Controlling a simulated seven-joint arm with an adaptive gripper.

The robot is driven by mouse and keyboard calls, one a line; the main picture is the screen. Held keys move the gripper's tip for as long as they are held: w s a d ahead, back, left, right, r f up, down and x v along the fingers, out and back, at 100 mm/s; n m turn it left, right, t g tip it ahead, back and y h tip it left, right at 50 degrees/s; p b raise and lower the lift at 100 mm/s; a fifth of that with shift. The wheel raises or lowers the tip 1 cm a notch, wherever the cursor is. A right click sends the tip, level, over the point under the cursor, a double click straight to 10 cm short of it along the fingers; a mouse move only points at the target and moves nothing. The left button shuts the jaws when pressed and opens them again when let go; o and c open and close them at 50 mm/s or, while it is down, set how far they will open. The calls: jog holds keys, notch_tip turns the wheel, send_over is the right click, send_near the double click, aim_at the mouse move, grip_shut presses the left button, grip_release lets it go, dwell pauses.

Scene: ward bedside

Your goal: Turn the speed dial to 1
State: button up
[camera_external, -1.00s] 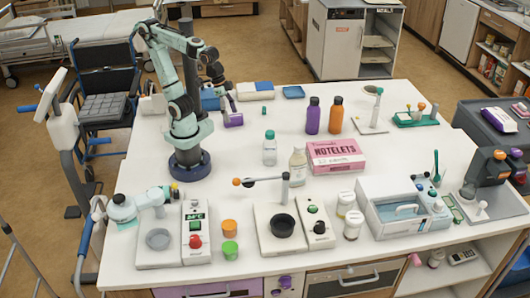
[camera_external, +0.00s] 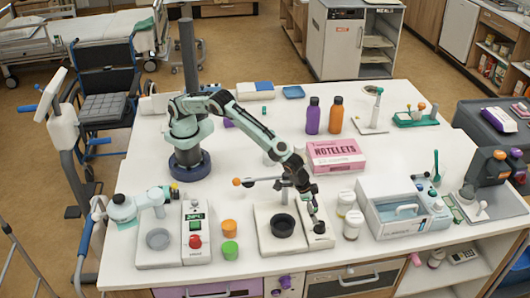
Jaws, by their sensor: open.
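A black dial (camera_external: 319,228) sits at the front of the right-hand panel of the middle device (camera_external: 263,240). My gripper (camera_external: 314,212) is open and points down over this panel, just behind or above the dial. I cannot tell if the fingers touch it. The gripper hides the panel's green button. A red knob (camera_external: 195,242) sits on the left device's panel (camera_external: 196,215), below a green display. The dial marks are too small to read, and I cannot tell which knob is the speed dial.
A horizontal rod with an orange ball (camera_external: 236,182) stands behind the middle device's black bowl (camera_external: 282,225). White jars (camera_external: 352,224) stand close to the right of the panel. A pink box (camera_external: 335,154) lies behind.

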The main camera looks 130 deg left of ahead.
aim_at(320, 223)
jog(key=x, duration=0.6)
jog(key=shift+w+f, duration=0.1)
jog(key=shift+w, duration=0.05)
grip_shut()
